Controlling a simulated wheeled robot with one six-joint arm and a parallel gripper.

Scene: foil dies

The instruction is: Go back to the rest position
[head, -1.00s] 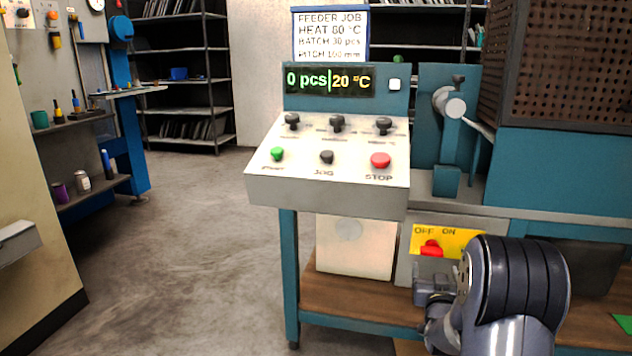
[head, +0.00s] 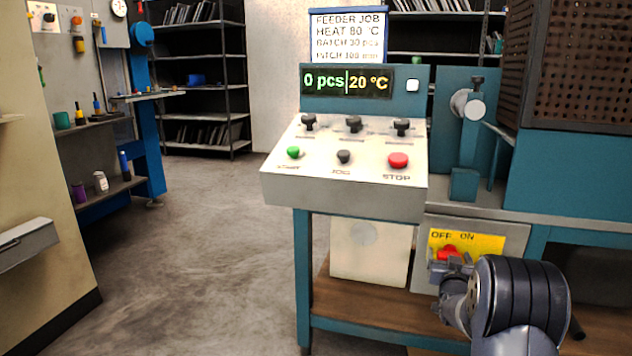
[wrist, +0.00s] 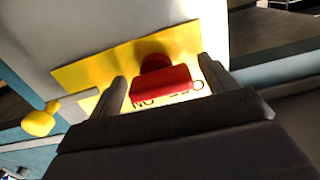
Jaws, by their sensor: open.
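A red rotary switch (head: 447,252) sits on a yellow plate (head: 490,243) marked OFF and ON, low on the front of the machine. My gripper (head: 452,268) is at the switch, just below and in front of it in the head view. In the wrist view my gripper (wrist: 163,76) is open, with one finger on either side of the red switch handle (wrist: 165,82). I cannot tell whether either finger touches the handle. My arm hides part of the plate's surroundings in the head view.
The control panel (head: 345,182) with knobs and buttons stands above the switch; its display (head: 347,82) reads 0 pcs and 20 °C. A wooden lower shelf (head: 370,301) lies beneath. A yellow knob (wrist: 38,123) shows in the wrist view. Open floor (head: 205,260) lies to the left.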

